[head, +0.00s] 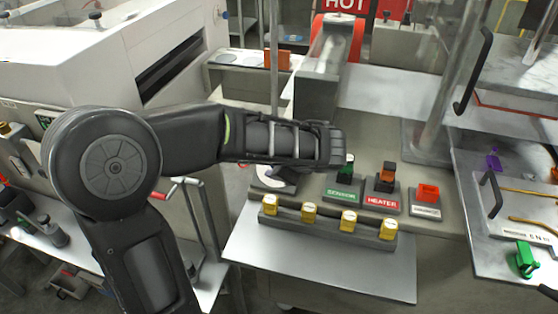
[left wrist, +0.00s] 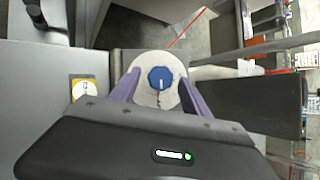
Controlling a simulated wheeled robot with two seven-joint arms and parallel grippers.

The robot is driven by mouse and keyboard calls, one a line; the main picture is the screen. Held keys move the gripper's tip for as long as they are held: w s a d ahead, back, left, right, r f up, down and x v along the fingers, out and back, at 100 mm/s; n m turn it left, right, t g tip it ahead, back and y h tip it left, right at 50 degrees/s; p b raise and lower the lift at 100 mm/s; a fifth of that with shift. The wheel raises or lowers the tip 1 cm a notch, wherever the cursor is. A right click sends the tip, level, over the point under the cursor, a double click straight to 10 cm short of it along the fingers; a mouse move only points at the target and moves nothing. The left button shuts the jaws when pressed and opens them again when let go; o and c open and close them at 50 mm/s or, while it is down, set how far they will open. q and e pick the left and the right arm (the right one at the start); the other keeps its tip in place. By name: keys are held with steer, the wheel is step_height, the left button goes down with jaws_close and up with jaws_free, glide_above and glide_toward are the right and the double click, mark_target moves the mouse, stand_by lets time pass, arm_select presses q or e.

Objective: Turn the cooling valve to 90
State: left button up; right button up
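The cooling valve appears to be the blue round knob (left wrist: 160,78) with a white pointer line, on a white round dial plate (left wrist: 148,98), in the left wrist view. My left gripper (left wrist: 159,84) has its two purple fingers apart, one on each side of the knob. Gaps show between the fingers and the knob; contact is not visible. In the head view, the white dial plate (head: 264,184) shows partly under my left wrist, and the knob is hidden. The dial's numbers are too small to read. My right gripper is not in view.
Yellow blocks (head: 309,213) sit in a grey rack in front of the dial. A clear vertical tube (head: 448,90) rises behind. The front shelf (head: 330,262) is bare.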

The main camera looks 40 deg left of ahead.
arm_select(q)
steer(key=v, duration=0.7)
steer(key=shift+d+r, duration=0.25)
steer(key=shift+r, duration=0.05)
steer(key=shift+s, duration=0.15)
